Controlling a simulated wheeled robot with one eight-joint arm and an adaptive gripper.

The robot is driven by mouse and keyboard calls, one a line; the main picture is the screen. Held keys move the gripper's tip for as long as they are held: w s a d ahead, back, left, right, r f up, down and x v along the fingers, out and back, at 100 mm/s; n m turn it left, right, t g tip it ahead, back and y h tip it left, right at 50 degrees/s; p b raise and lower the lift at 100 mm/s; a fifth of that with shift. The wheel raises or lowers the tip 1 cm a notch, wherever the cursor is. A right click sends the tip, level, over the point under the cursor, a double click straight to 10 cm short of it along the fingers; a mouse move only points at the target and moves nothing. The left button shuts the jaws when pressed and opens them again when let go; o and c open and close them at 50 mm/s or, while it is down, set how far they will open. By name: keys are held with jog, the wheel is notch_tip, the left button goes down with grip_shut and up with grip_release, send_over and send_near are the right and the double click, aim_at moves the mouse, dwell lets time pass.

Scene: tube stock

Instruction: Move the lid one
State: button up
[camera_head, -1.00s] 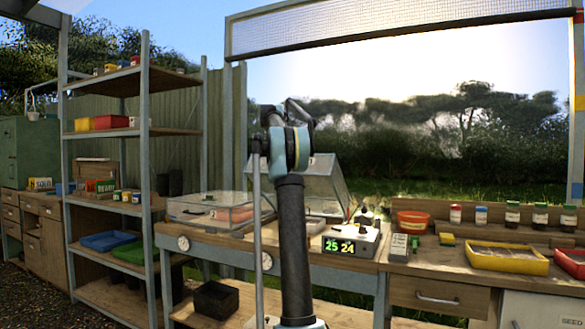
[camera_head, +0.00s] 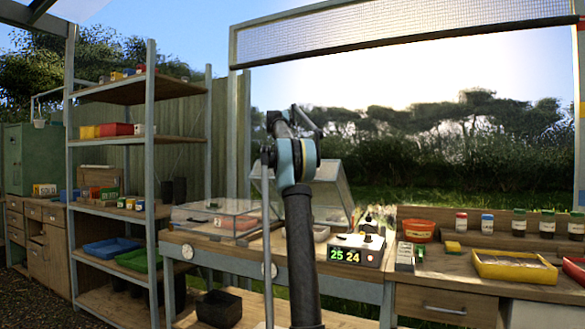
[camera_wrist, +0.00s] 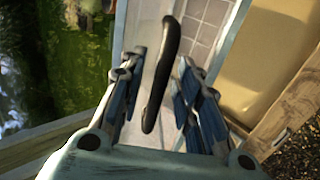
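A clear lid (camera_head: 332,188) with pale edges stands tilted up over the bench behind my arm in the head view. In the wrist view a black curved handle (camera_wrist: 163,70) stands out from a pale panel, which seems to be the lid. My gripper (camera_wrist: 163,60) is open, with one blue-grey finger on each side of the handle. Small gaps show between the handle and both fingers. In the head view my arm covers part of the lid, and my gripper cannot be made out there.
A clear, closed-looking box (camera_head: 212,220) stands left of the lid. A control box (camera_head: 358,250) showing "25 24" is to the right. Farther right are an orange bowl (camera_head: 417,230), a yellow tray (camera_head: 482,268) and several jars. A shelf rack (camera_head: 153,190) stands at the left.

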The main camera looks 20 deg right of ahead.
jog(key=v, duration=1.1)
jog(key=shift+s+a+r, duration=0.15)
jog(key=shift+s+r, duration=0.05)
jog(key=shift+r, duration=0.1)
jog(key=s+a+f+m+g+y, duration=0.1)
jog(key=s+a+f+m, duration=0.1)
jog(key=s+f, duration=0.65)
jog(key=s+a+f+m+g+y, duration=0.15)
jog(key=s+f, duration=0.45)
jog(key=s, duration=0.6)
jog(key=s+a+f+m+y, duration=0.1)
jog(key=s+a+f+m, duration=0.15)
jog(key=s+f, duration=0.6)
jog(key=s+a+f+m, duration=0.1)
jog(key=s+a+f, duration=0.1)
jog(key=s+f, duration=0.9)
jog(key=s+a+f+m+g+y, duration=0.1)
jog(key=s+a+f, duration=0.2)
jog(key=s+f, duration=0.8)
jog(key=s+a+f+m+g+y, duration=0.1)
jog(key=s+a+f, duration=0.1)
jog(key=s+f, duration=0.8)
notch_tip(320, 180, down, 2)
jog(key=shift+s+a+f+m, duration=0.15)
jog(key=shift+s+a+m, duration=0.15)
jog(key=shift+s, duration=0.1)
jog(key=shift+y, duration=0.25)
